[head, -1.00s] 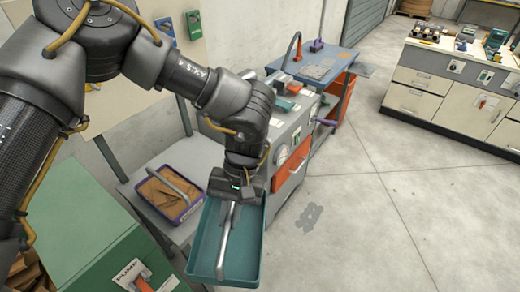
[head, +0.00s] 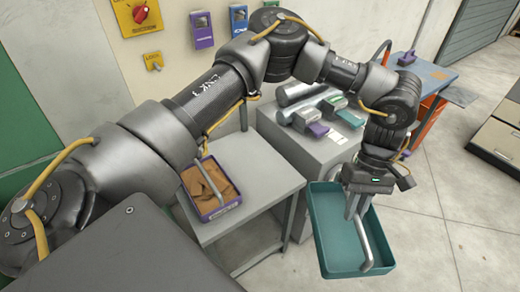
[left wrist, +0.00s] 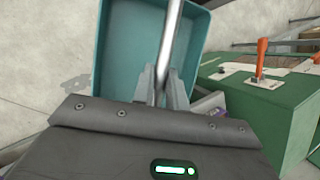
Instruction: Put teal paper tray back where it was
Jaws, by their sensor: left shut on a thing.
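The teal paper tray (head: 332,262) hangs in the air over the floor, right of the grey table, with a bar handle across it. My left gripper (head: 353,212) is shut on the tray's handle. In the left wrist view the fingers (left wrist: 160,98) close around the light metal bar, and the teal tray (left wrist: 125,62) lies beyond them, looking empty. My right gripper is in neither view.
A grey table (head: 262,192) holds a purple tray (head: 222,207) with brown paper; its surface right of that tray is bare. A grey cabinet (head: 290,140) with rolls and small devices stands behind. A green machine (left wrist: 262,110) shows in the left wrist view.

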